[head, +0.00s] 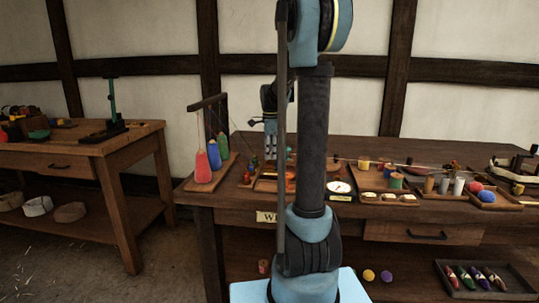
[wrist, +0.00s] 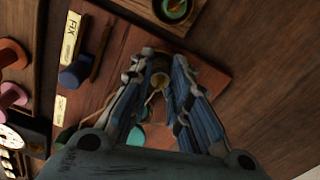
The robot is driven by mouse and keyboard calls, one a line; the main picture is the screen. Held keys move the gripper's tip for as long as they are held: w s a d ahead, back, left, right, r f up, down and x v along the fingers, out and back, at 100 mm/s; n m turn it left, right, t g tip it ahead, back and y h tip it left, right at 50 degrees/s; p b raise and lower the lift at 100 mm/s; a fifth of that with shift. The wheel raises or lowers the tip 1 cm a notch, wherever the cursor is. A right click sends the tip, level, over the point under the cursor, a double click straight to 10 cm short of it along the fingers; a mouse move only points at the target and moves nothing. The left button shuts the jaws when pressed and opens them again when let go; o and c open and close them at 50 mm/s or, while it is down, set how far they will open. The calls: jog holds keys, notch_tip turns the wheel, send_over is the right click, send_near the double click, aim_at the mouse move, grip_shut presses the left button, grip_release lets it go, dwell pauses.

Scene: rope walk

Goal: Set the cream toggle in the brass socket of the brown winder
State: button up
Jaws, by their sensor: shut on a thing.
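My gripper (wrist: 160,76) is shut on a small tan, cream-like piece (wrist: 158,83), which is mostly hidden between the fingertips. It could be the cream toggle. In the head view my gripper (head: 270,140) hangs over the left part of the workbench, its tips close to the small items there. In the wrist view a reddish-brown board (wrist: 205,68) lies under the fingers. I cannot make out the brown winder or its brass socket with certainty. A round green piece in a brass-coloured ring (wrist: 175,8) shows at the top edge.
On the workbench (head: 225,200), red, blue and green cones (head: 203,167) stand left of my gripper. A white dial (head: 340,187) and trays lie to the right. In the wrist view a blue spool (wrist: 75,73) lies left of the fingers. Bare wood (wrist: 275,70) shows at right.

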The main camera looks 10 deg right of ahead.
jog(key=o, duration=0.8)
jog(key=shift+f, duration=0.1)
notch_tip(320, 180, up, 12)
jog(key=shift+r, duration=0.1)
dwell(0.4)
